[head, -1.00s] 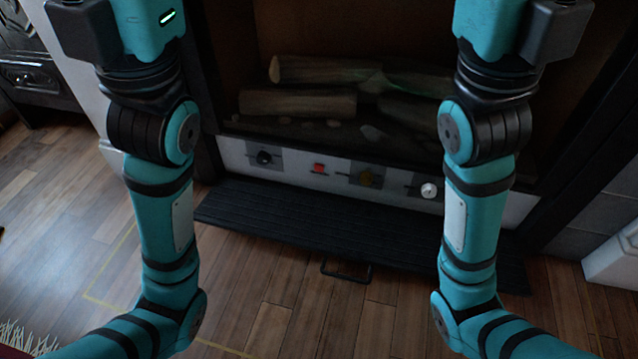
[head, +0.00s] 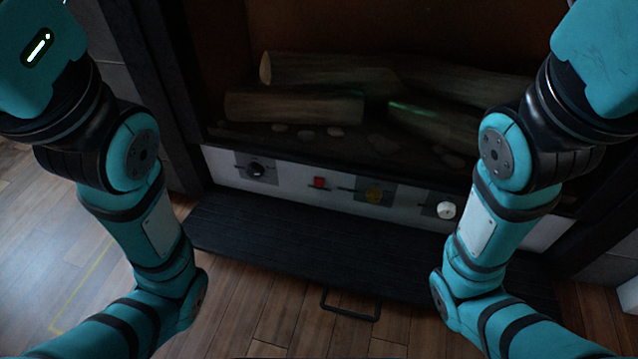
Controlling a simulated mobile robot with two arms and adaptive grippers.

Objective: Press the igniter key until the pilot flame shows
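A pale control strip (head: 216,160) runs along the bottom of the fireplace. No label tells me which is the igniter key. Logs (head: 292,106) lie in the dark firebox above, with a faint green streak on one; I see no flame. My two arms rise at the left and right of the view, clear of the controls. Both grippers are beyond the top of the picture.
A black ribbed hearth plate (head: 300,237) lies below the strip, with a black handle (head: 350,306) at its front edge. Wooden floor (head: 270,318) is open in front. Dark fireplace sides stand left and right of the firebox.

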